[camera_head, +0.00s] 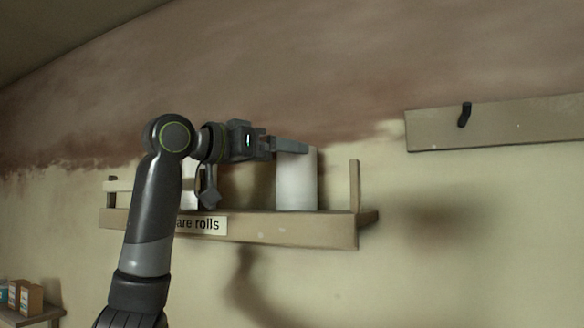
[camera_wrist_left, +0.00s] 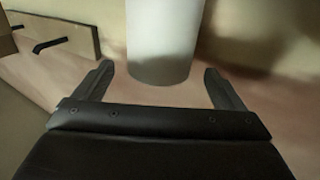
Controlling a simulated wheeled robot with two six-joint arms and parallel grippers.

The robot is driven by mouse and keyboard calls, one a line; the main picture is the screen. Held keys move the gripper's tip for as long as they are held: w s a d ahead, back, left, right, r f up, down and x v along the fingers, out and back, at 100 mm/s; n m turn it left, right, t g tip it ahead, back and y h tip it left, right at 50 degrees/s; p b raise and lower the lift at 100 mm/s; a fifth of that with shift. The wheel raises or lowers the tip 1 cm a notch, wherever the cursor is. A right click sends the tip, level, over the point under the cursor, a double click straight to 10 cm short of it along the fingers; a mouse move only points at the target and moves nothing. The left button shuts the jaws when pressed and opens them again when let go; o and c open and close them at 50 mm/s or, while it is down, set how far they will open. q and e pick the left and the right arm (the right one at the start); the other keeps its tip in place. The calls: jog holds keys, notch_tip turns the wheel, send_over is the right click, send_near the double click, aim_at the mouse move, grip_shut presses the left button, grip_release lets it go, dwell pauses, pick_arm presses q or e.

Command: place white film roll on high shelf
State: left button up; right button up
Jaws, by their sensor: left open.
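A white film roll (camera_head: 297,185) stands upright on the high wall shelf (camera_head: 290,229) in the head view, near the shelf's right end. My left gripper (camera_head: 300,149) is at the roll's upper end. In the left wrist view the same roll (camera_wrist_left: 163,40) lies between the two spread fingers of my left gripper (camera_wrist_left: 160,78), with a visible gap on each side. The gripper is open. Part of another white object (camera_head: 189,185) shows on the shelf behind my left arm. My right gripper is out of view.
The shelf has a label (camera_head: 203,224) ending in "are rolls" and an upright end post (camera_head: 354,185) right of the roll. A board (camera_head: 500,123) with a black hook (camera_head: 464,114) is on the wall at right. Small boxes (camera_head: 22,296) stand on a lower-left ledge.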

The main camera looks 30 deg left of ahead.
pick_arm(q)
jog(key=b+v, duration=0.3)
jog(key=v, duration=0.4)
jog(key=shift+s, duration=0.15)
dwell(0.3)
